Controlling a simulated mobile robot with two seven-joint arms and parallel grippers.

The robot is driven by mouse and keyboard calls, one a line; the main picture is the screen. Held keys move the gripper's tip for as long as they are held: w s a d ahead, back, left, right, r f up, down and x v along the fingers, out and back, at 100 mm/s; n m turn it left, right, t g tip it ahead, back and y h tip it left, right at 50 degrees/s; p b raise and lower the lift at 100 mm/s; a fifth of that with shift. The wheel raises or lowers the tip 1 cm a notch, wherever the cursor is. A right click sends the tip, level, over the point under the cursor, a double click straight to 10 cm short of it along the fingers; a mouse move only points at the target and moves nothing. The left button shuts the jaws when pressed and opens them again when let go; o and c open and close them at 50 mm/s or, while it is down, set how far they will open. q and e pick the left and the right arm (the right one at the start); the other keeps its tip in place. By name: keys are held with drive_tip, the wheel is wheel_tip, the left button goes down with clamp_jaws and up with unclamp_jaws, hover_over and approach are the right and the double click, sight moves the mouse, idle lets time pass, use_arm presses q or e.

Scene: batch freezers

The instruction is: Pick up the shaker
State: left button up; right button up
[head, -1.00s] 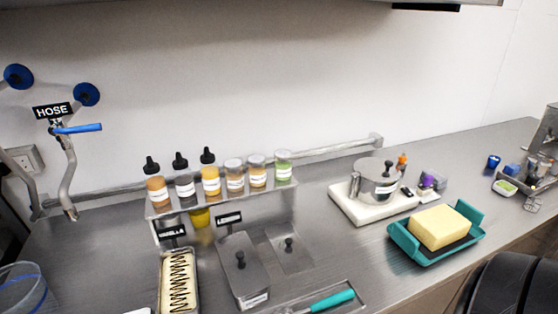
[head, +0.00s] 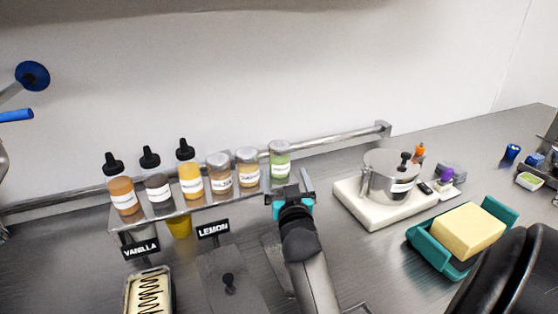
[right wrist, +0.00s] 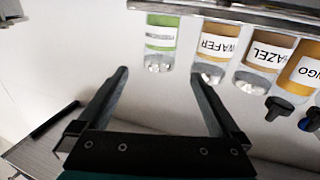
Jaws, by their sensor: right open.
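Three clear shakers with silver lids stand on a raised steel shelf (head: 200,205) in the head view: a brown one (head: 220,176), a tan one (head: 248,167) and a green one (head: 279,160) at the right end. My right gripper (head: 291,190) is open and empty in front of the shelf's right end, just below and in front of the green shaker. In the right wrist view, which shows the jars upside down, the green shaker (right wrist: 160,42) is ahead, between the lines of the open fingers (right wrist: 160,76). No contact shows. My left gripper is not in view.
Squeeze bottles with black tips, one of them yellow (head: 190,180), stand left of the shakers, close together. A wall rail (head: 340,139) runs behind. A lidded pot (head: 388,178) on a white base and a teal tray (head: 430,245) with a yellow block are to the right.

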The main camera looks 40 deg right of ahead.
sight(280, 159)
drive_tip(key=x, duration=0.5)
drive_tip(key=shift+w+d, duration=0.15)
drive_tip(key=shift+w, duration=0.1)
drive_tip(key=shift+b+x, duration=0.3)
drive_tip(key=shift+x, duration=0.65)
drive_tip(key=shift+b+x, duration=0.3)
drive_tip(key=shift+x, duration=1.95)
drive_tip(key=shift+c, duration=0.2)
drive_tip(key=c, duration=1.3)
drive_tip(key=shift+o, duration=0.2)
drive_tip(key=shift+r, duration=0.1)
wheel_tip(280, 159, up, 20)
drive_tip(key=p, duration=0.3)
drive_tip(key=shift+p, duration=0.35)
